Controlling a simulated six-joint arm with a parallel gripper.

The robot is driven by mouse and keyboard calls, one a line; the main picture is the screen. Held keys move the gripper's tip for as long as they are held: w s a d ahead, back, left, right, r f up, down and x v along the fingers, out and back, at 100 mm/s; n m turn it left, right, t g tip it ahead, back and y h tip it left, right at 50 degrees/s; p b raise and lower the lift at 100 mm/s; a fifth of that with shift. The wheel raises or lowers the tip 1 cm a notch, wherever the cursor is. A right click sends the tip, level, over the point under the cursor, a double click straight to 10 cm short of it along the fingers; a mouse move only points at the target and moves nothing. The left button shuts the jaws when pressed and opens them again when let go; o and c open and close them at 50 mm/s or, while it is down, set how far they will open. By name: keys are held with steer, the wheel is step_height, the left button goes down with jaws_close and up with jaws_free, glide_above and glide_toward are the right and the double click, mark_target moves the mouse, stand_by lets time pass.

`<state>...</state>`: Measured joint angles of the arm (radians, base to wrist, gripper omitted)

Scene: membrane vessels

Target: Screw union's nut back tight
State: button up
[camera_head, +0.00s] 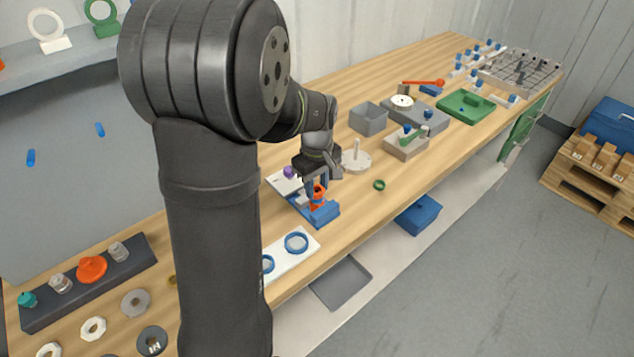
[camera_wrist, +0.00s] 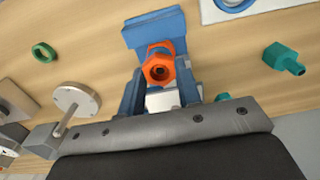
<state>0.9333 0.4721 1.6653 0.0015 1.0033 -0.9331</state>
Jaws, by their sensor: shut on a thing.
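The orange union (camera_head: 319,192) stands in a blue holder (camera_head: 324,215) on the bench. In the wrist view, its orange hex nut (camera_wrist: 158,71) faces the camera with a dark hole in the middle, and the blue holder (camera_wrist: 152,28) shows behind it. My gripper (camera_head: 314,186) reaches down over the holder. In the wrist view, my gripper's blue fingers (camera_wrist: 158,85) lie on either side of the nut and are shut on it. The union's lower part is mostly hidden, and how far the nut is threaded cannot be told.
A green ring (camera_head: 379,185) and a round plate with a post (camera_head: 356,160) lie nearby. A white plate with blue rings (camera_head: 297,258) is in front. A teal fitting (camera_wrist: 287,60) shows in the wrist view. Grey bins (camera_head: 368,118) stand farther along the bench.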

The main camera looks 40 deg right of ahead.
steer(key=o, duration=1)
steer(key=shift+o, duration=0.2)
steer(key=shift+r, duration=0.1)
step_height(320, 180, up, 17)
steer(key=shift+o, duration=0.3)
steer(key=shift+r, duration=0.1)
